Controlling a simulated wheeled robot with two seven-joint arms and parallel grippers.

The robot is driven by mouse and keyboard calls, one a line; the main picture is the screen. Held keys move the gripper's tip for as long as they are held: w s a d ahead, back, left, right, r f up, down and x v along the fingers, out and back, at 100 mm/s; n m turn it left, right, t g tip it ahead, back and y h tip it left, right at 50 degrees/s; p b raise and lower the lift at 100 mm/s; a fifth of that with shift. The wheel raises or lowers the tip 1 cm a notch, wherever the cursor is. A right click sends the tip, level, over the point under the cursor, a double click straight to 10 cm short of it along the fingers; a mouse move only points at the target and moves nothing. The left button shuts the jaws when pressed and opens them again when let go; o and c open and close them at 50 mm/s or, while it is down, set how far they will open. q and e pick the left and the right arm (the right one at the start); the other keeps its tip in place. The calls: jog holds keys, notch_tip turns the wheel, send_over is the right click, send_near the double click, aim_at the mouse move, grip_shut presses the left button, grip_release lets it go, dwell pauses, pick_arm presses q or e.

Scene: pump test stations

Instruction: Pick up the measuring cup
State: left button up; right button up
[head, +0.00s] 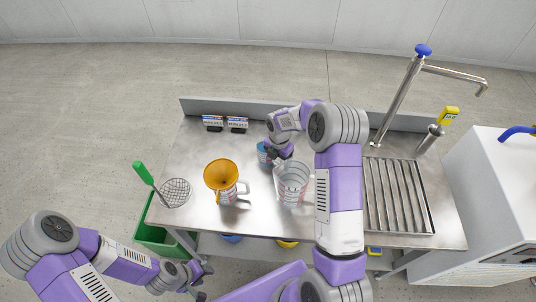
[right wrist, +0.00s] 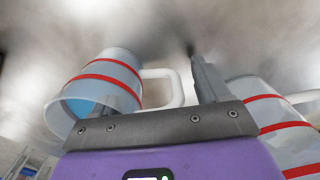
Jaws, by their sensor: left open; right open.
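A measuring cup (right wrist: 112,78) with red bands, a white handle and blue inside shows at the left of the right wrist view. In the head view it is the partly hidden blue-toned cup (head: 263,153) at the back of the steel table. My right gripper (head: 279,153) is open at this cup; the handle (right wrist: 172,88) shows between its fingers. A second clear, red-banded cup (head: 292,182) stands in front of it and shows at the right of the wrist view (right wrist: 285,125). A third cup (head: 228,197) stands under an orange funnel (head: 221,174). My left gripper (head: 207,283) is open and empty, in front of the table.
The steel table (head: 185,150) has a slatted drain (head: 397,195) and a tall tap (head: 397,103) at right. A strainer (head: 175,192) with a green handle lies at left, above a green bin (head: 150,234). Two small labelled boxes (head: 225,123) stand at the back. A white cabinet (head: 500,200) stands at far right.

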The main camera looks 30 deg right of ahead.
jog(key=c, duration=1.3)
